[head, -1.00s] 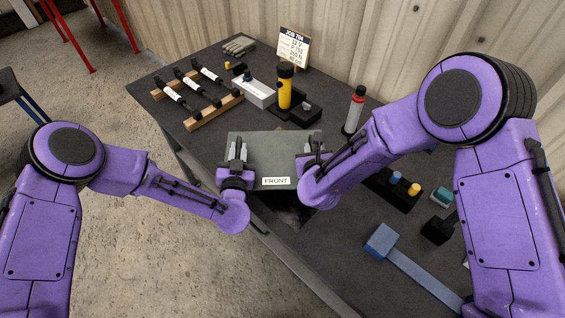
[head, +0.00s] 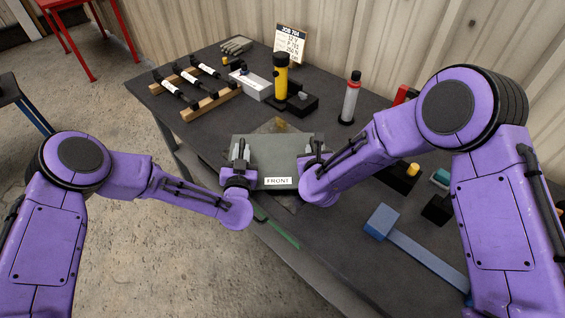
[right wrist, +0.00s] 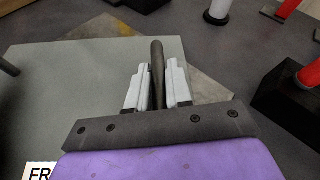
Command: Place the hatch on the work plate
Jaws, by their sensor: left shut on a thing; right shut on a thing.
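The hatch (head: 275,152) is a flat grey-green panel with a white "FRONT" label on its near edge. My left gripper (head: 239,152) is shut on its left side, at a handle mostly hidden by the fingers. My right gripper (head: 312,150) is shut on the dark bar handle at its right side; the right wrist view shows this bar (right wrist: 158,70) between the pale fingers. A brownish-grey plate, seemingly the work plate (head: 277,125), shows a corner beyond the hatch's far edge and in the right wrist view (right wrist: 101,28). The hatch covers most of it; any gap is unclear.
A yellow-black torch (head: 281,78), a grey-red bottle (head: 350,98) and a job sign (head: 290,45) stand behind. The table's front edge is close to the hatch.

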